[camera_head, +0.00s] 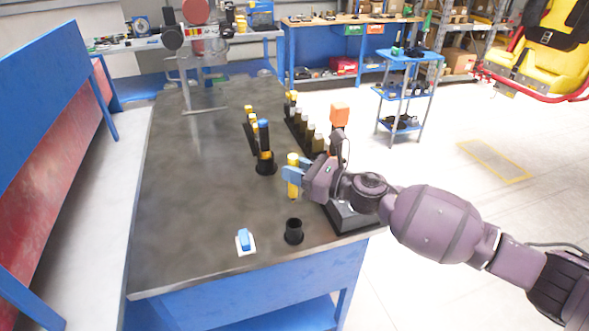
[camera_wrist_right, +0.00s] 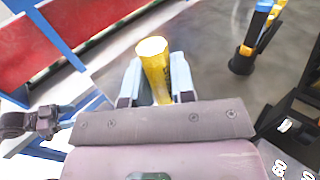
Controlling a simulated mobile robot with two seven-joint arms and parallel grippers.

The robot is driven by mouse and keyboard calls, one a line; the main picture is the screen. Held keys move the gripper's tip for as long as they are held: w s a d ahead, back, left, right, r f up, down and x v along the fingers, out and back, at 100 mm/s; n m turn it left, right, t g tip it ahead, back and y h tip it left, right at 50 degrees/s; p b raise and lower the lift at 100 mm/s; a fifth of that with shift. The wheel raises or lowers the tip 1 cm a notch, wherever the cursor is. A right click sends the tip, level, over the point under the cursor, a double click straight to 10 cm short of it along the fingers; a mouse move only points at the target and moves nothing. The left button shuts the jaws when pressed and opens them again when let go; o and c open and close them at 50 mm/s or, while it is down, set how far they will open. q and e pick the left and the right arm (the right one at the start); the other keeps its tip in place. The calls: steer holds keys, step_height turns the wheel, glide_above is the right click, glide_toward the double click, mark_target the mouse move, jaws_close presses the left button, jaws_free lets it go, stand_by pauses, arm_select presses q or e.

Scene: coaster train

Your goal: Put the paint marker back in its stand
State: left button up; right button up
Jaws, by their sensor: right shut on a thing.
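The yellow paint marker (camera_head: 293,178) stands upright between the fingers of my right gripper (camera_head: 293,174), which is shut on it above the dark tabletop. In the right wrist view the marker (camera_wrist_right: 157,70) shows its pale round end between the two light-blue fingers (camera_wrist_right: 156,86). A small empty black cup-like stand (camera_head: 293,231) is on the table, nearer the front edge and below the gripper in the picture. What looks like my left gripper (camera_wrist_right: 50,120) shows small at the left of the right wrist view; its jaw opening is unclear.
A black holder (camera_head: 265,168) with blue and orange tools stands behind and left of the marker. A blue item on a white base (camera_head: 245,241) lies left of the stand. Racks of bottles (camera_head: 306,130) stand farther back. The table's left side (camera_head: 185,190) is clear.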

mark_target(295, 196)
step_height(295, 196, down, 5)
steer(key=b, duration=0.3)
steer(key=shift+b, duration=0.3)
steer(key=shift+r, duration=0.1)
steer(key=shift+f+b, duration=0.75)
steer(key=shift+f, duration=0.45)
steer(key=shift+f, duration=0.4)
steer(key=shift+f+b, duration=0.4)
steer(key=shift+b, duration=0.15)
steer(key=shift+f, duration=0.2)
steer(key=shift+f+b, duration=0.65)
steer(key=shift+f, duration=0.05)
